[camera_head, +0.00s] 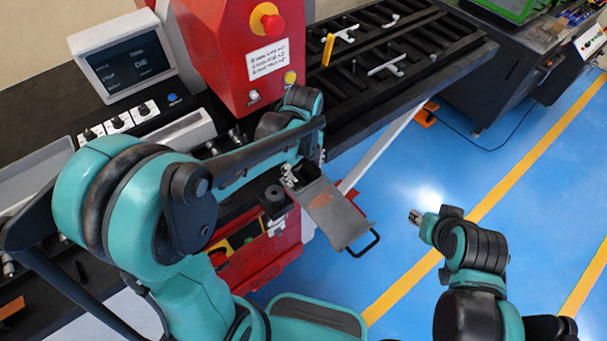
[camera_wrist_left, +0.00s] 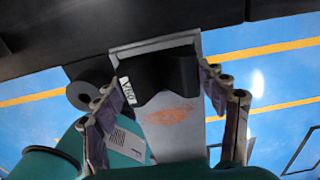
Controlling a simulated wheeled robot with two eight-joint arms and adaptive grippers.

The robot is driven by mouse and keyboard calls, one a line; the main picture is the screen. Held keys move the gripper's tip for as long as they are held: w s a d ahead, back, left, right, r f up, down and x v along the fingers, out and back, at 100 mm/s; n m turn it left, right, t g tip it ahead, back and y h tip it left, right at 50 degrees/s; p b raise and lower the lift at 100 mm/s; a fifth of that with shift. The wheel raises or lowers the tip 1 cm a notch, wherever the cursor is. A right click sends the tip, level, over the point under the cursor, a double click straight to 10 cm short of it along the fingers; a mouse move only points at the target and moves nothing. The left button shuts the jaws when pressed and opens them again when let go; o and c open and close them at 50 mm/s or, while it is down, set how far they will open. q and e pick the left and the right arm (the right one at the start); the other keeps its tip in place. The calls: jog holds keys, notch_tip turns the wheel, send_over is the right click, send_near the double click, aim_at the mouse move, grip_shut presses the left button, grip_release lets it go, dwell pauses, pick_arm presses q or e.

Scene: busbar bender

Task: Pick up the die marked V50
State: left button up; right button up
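The black die (camera_head: 305,172) is mostly hidden by my left gripper (camera_head: 296,180) in the head view. My right gripper (camera_head: 416,217) is over the blue floor, away from the die.
A red machine (camera_head: 235,50) with an emergency button stands behind my left arm, beside a screen (camera_head: 127,62). A black cylinder (camera_head: 272,197) is just left of my left gripper. A slotted black table (camera_head: 400,50) extends right. The blue floor (camera_head: 470,150) is mostly free.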

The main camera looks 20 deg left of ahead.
pick_arm(q)
jog(key=c, duration=0.4)
jog(key=shift+c, duration=0.2)
jog(key=shift+r, duration=0.1)
